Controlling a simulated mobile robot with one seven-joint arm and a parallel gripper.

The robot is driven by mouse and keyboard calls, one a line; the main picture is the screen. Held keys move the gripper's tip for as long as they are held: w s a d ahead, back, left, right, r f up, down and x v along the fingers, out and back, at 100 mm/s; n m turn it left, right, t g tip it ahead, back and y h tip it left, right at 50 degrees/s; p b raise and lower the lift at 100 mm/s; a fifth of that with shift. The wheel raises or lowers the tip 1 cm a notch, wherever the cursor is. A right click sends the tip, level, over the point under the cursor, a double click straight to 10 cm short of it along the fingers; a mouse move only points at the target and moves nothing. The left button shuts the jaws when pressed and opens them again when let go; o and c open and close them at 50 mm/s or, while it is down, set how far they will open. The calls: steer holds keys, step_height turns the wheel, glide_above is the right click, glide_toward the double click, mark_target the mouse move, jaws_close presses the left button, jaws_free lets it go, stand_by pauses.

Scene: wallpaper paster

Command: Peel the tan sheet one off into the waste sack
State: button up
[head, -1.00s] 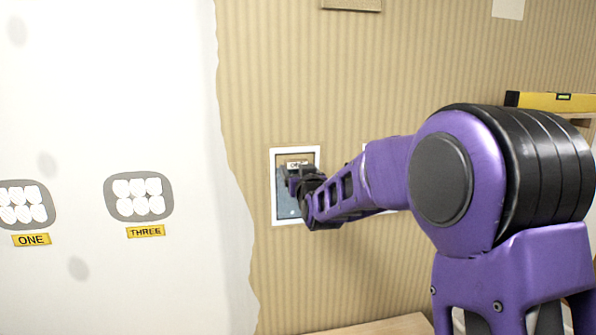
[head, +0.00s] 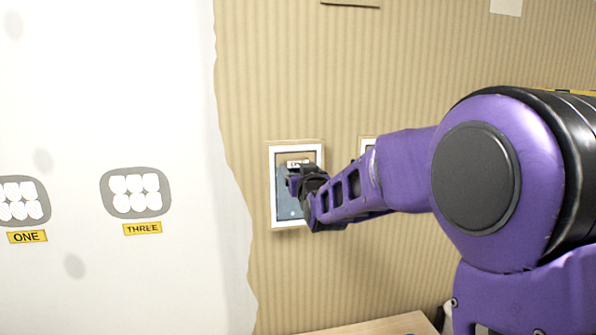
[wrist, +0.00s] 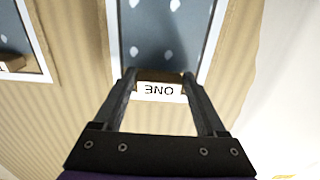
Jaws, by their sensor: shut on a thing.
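Sheet one (head: 288,212) is on the tan striped wall in the head view. It shows a white border around a blue-grey field, with tan at its upper edge and a ONE label (head: 298,163) near the top. In the wrist view, the blue field with white leaf-like marks (wrist: 165,35) lies beyond my fingers, and the ONE label (wrist: 159,91) reads upside down. My gripper (wrist: 159,78) is shut on the tan top part of the sheet, just by the label. I cannot tell how far the sheet is off the wall. The waste sack is not clearly visible.
A second white-framed panel (head: 367,146) is partly hidden behind my arm. The white wall at left bears two grey-ringed patches, labelled ONE (head: 27,237) and THREE (head: 142,228). A wooden surface (head: 385,326) lies below at the bottom edge.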

steer(key=shift+b+v, duration=0.5)
steer(key=shift+v, duration=0.5)
steer(key=shift+s, duration=0.1)
steer(key=shift+s, duration=0.1)
steer(key=v, duration=0.7)
stand_by(0.3)
stand_by(0.4)
steer(key=w+d+f+m+h+p, duration=0.1)
steer(key=w+d+f+h+p, duration=0.15)
steer(key=d+f, duration=0.4)
steer(key=s+d+f+m+h+p, duration=0.1)
steer(key=s+d+f+p, duration=0.1)
steer(key=d+f, duration=0.3)
steer(key=s+d+f+m+h+p, duration=0.1)
steer(key=s+d+f, duration=0.4)
steer(key=f, duration=0.9)
steer(key=shift+d+f+t+p, duration=0.2)
steer(key=shift+f+t+p, duration=0.1)
steer(key=shift+p, duration=0.45)
